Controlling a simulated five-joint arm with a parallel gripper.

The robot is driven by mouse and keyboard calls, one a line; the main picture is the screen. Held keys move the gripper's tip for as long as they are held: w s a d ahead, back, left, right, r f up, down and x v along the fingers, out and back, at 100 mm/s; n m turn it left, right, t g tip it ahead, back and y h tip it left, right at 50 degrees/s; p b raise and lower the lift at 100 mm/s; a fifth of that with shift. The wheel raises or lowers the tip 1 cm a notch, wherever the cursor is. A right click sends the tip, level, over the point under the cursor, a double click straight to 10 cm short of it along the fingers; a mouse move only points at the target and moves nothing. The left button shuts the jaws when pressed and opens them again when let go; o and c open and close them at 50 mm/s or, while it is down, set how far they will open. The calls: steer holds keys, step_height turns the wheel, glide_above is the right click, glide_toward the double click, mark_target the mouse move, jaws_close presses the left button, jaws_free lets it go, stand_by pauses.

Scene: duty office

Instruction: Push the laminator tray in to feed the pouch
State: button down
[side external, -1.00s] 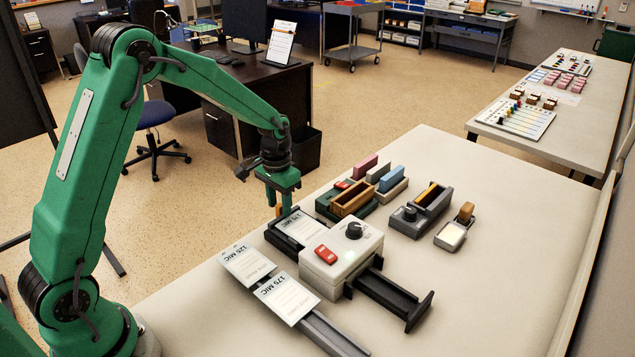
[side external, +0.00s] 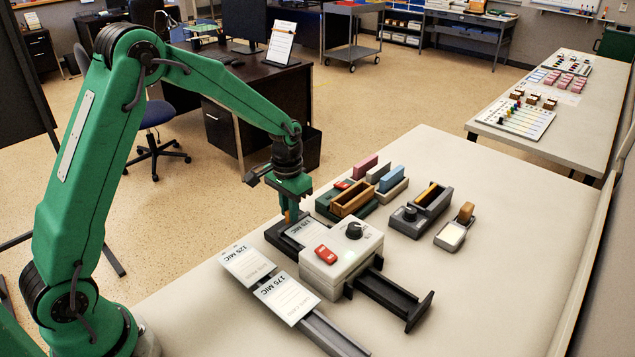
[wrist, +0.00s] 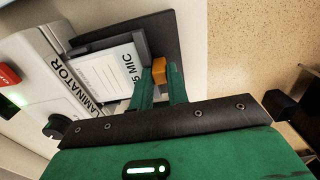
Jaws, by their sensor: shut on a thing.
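The white laminator (side external: 335,262) stands on the near table with a red switch and a dark knob on top; in the wrist view its body (wrist: 35,95) is at the left. A white pouch (side external: 304,229) lies at its far-left side, its inner part hidden by the laminator. In the wrist view the pouch (wrist: 105,72) sits in a grey-edged tray (wrist: 142,45) over a dark bed (wrist: 165,38). My gripper (side external: 290,214) is at the tray's outer end, shut on the orange tab (wrist: 159,70). Both green fingertips show beside the tab in the wrist view.
Two labelled pouches (side external: 286,297) lie on a grey rail in front of the laminator. A dark rail (side external: 395,295) sticks out at its near right. A wooden box (side external: 353,197) and a grey dispenser (side external: 420,214) stand behind. The table's right side is clear.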

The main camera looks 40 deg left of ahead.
steer(key=c, duration=1.4)
jaws_free()
steer(key=shift+o, duration=0.2)
steer(key=shift+r, duration=0.1)
step_height(320, 180, up, 7)
steer(key=shift+f, duration=0.1)
steer(key=shift+r, duration=0.45)
steer(key=shift+r, duration=0.1)
steer(key=shift+s+d+r, duration=0.1)
steer(key=shift+s+r, duration=0.1)
steer(key=s+d+r+t, duration=0.1)
steer(key=s+r+t, duration=0.2)
steer(key=s+r, duration=0.65)
steer(key=s+d+r+t, duration=0.1)
steer(key=s+t, duration=0.1)
steer(key=s, duration=1.2)
steer(key=shift+r+t, duration=0.3)
steer(key=shift+r, duration=0.05)
